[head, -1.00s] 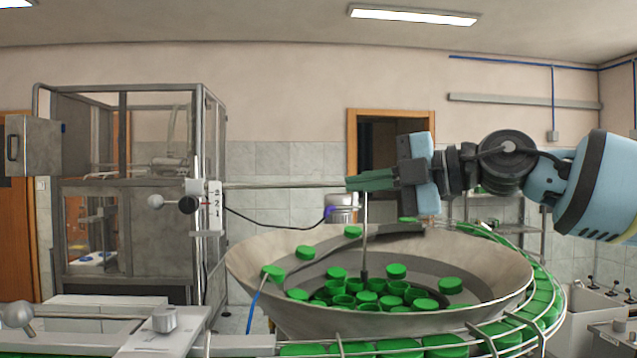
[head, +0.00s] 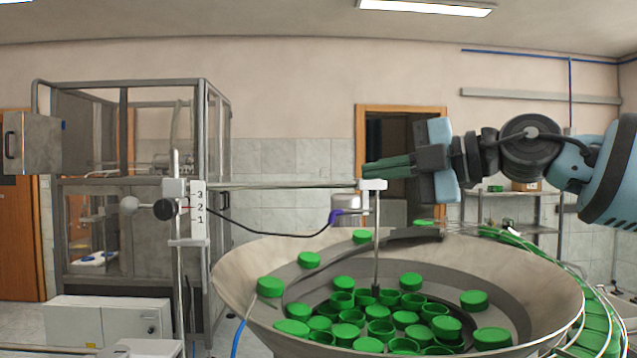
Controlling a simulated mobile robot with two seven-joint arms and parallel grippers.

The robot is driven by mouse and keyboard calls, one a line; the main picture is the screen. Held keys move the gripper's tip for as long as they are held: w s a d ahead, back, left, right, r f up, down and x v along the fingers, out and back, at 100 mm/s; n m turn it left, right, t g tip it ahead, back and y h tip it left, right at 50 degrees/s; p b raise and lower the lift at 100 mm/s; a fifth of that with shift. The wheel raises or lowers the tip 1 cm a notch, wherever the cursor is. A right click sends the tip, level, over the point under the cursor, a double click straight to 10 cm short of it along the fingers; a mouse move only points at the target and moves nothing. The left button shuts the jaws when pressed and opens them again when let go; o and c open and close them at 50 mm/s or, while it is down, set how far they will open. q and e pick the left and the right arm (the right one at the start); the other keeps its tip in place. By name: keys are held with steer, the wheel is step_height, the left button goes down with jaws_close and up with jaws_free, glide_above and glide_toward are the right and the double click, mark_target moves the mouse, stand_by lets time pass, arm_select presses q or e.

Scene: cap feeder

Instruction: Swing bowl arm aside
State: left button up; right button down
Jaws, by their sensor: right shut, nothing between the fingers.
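The bowl arm is a thin horizontal rod (head: 280,185) running from a clamp on an upright post at the left to a white end block (head: 374,185) over the bowl. A thin vertical rod (head: 376,235) hangs from that block into the bowl (head: 240,288), which holds several green caps (head: 379,331). My right gripper (head: 365,170) comes in from the right. Its dark green fingers are shut and empty, with the tips just above the end block in the picture; I cannot tell whether they touch it. My left gripper is not in view.
A white scale plate (head: 199,210) and a dark round knob (head: 165,210) sit at the post. A black cable (head: 262,235) loops to a purple-tipped sensor (head: 335,215) beside the end block. A curved rail with caps (head: 598,325) runs along the bowl's right side.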

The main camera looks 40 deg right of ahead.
glide_toward(298, 185)
steer(key=w+a, duration=0.2)
steer(key=a, duration=0.2)
steer(key=shift+w+d+f, duration=0.15)
steer(key=shift+w+d, duration=0.35)
steer(key=shift+w, duration=0.35)
steer(key=shift+w+d+f, duration=0.2)
steer(key=shift+w+d, duration=0.35)
steer(key=shift+w, duration=0.35)
